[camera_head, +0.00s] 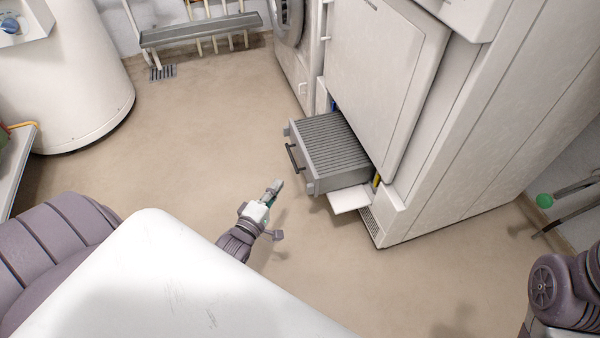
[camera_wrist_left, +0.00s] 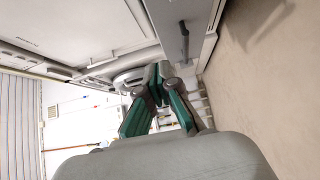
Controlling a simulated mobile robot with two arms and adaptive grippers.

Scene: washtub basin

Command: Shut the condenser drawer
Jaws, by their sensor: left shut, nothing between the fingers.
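The condenser drawer (camera_head: 332,150) is a grey ribbed box that sticks out from the lower front of a white machine (camera_head: 385,65). A dark bar handle (camera_head: 292,158) is on its front face. A white flap (camera_head: 350,198) lies folded down beside the drawer. My left gripper (camera_head: 275,188) is shut and empty, to the left of the drawer front and apart from it. In the left wrist view its closed green and grey fingers (camera_wrist_left: 157,75) show, with the drawer's handle (camera_wrist_left: 184,42) to the right of them. My right gripper is out of view; only part of that arm shows at the right edge.
A white front-loading machine (camera_head: 295,70) stands behind the drawer. A white cylindrical tank (camera_head: 65,70) stands at the back left. A grey trough (camera_head: 200,30) is along the back wall. The beige floor (camera_head: 190,130) left of the drawer is clear.

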